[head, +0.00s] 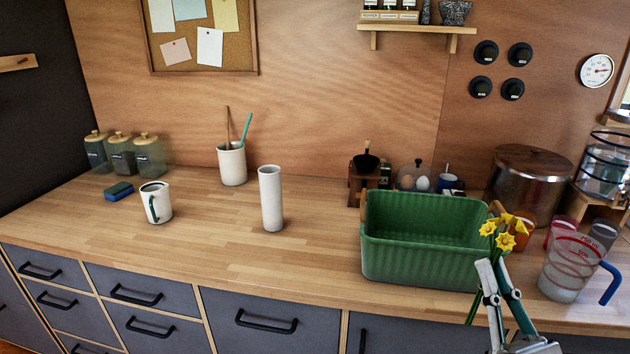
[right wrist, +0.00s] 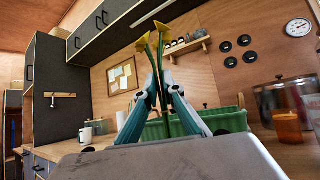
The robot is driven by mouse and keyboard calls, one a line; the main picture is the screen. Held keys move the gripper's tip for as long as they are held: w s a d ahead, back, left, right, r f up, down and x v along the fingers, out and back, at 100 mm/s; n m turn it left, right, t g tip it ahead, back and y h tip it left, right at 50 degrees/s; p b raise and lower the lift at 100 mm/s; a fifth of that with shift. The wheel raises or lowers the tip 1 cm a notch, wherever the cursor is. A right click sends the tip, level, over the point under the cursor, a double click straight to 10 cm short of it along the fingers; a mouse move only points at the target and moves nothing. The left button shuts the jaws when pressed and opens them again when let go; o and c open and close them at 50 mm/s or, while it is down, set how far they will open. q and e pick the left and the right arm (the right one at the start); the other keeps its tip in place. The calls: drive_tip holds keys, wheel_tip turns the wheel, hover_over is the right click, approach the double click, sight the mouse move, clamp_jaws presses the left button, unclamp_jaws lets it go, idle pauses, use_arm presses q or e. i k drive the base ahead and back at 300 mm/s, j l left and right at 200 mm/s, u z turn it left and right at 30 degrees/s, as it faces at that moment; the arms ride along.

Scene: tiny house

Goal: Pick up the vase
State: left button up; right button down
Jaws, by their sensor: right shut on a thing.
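A tall, slim white vase (head: 271,198) stands upright and empty-looking on the wooden counter, left of the green bin. My right gripper (head: 494,270) is at the lower right of the head view, in front of the green bin and well to the right of the vase. It is shut on yellow flowers (head: 504,232), gripping their green stems with the blooms upward. In the right wrist view the flowers (right wrist: 154,42) rise from between the closed fingers (right wrist: 162,92). My left gripper is not in view.
The ribbed green bin (head: 415,255) stands between my right gripper and the vase. A measuring jug (head: 568,268) with a blue handle is close to the gripper's right. A mug (head: 157,204) and a utensil crock (head: 232,165) stand left of the vase. Counter around the vase is clear.

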sight(270, 178)
drive_tip(key=j+u, duration=0.1)
drive_tip(key=u, duration=0.35)
drive_tip(key=i+u, duration=0.15)
drive_tip(key=u, duration=0.25)
drive_tip(key=j+u, duration=0.1)
drive_tip(key=u, duration=0.35)
drive_tip(key=i+j+u, duration=0.15)
drive_tip(key=i+u, duration=0.3)
drive_tip(key=i, duration=0.15)
drive_tip(key=i+z, duration=0.2)
drive_tip(key=z, duration=1.05)
